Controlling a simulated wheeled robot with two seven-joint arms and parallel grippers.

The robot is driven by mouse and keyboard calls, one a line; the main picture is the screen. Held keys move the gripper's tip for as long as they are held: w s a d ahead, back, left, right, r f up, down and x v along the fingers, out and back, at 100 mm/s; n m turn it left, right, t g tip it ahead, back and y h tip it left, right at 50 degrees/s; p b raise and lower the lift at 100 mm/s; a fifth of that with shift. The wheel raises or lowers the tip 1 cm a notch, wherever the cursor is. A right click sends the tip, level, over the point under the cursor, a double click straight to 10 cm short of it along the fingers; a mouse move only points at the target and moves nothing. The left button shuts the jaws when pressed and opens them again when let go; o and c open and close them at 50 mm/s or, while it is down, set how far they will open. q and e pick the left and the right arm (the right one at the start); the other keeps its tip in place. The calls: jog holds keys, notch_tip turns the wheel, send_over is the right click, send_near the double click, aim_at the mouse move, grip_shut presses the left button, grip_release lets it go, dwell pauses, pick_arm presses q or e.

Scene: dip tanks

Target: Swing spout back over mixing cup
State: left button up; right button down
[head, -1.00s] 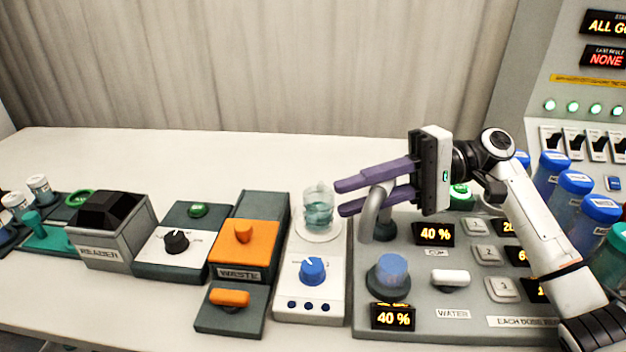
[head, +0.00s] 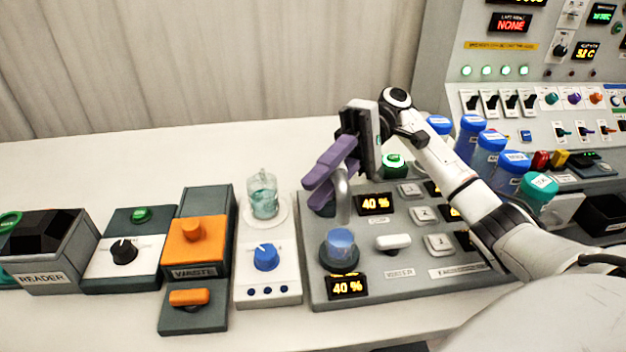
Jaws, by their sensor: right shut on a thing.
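The grey curved spout (head: 343,200) rises from a dark round base at the back left of the dosing panel. Its free end points down at the front, just behind and above a translucent blue cup-like cylinder (head: 340,241) on a dark round seat. I cannot tell whether it is centred over that cylinder. A clear glass beaker (head: 263,199) with teal liquid stands on a white unit to the left, away from the spout end. My right gripper (head: 318,187) has its purple fingers shut on the spout's upper part, partly hiding it. My left gripper is out of view.
The dosing panel (head: 400,285) carries 40 % displays, a white lever (head: 393,242) and numbered buttons. Blue-capped bottles (head: 487,152) stand close behind my right arm. An orange waste unit (head: 195,246) and a reader box (head: 52,240) are at left. The table behind is clear.

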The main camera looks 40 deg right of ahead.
jog(key=shift+s, duration=0.1)
jog(key=c, duration=1.5)
grip_release()
